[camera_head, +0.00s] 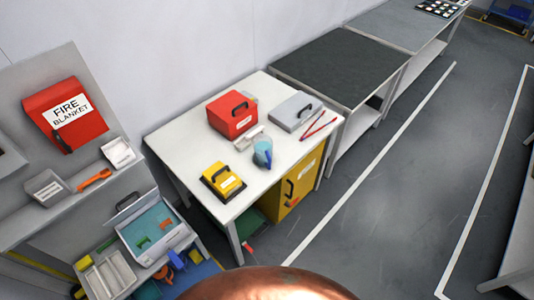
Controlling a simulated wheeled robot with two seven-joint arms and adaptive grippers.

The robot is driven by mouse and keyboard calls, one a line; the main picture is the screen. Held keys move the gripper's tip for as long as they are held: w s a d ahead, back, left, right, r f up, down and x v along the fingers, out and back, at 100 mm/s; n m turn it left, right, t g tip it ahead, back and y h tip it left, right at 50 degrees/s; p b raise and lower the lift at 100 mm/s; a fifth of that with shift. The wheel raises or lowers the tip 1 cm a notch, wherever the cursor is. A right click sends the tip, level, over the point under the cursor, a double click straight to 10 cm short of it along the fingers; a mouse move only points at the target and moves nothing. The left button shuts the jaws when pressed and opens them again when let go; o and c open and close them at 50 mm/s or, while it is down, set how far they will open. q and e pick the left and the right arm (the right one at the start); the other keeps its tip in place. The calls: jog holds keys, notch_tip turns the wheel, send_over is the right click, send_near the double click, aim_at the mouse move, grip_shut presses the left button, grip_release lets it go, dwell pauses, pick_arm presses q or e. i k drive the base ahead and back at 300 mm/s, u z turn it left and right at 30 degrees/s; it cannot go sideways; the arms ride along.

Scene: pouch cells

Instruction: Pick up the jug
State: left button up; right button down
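The jug appears to be the small translucent container (261,147) with a blue handle at its lower right. It stands near the front right part of the white table (182,133), between a red box and a yellow case. Its contents are too small to make out. Neither of my grippers shows in the head view.
Around the jug are a red box (232,123), a grey case (296,112), red-handled tongs or pliers (319,125) and a yellow case (222,181). A yellow cabinet (291,188) stands beneath the table. Open floor (390,190) lies to the right.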

aim_at(263, 145)
jog(key=z, duration=1.35)
jog(key=i, duration=3.8)
jog(key=u, duration=3.6)
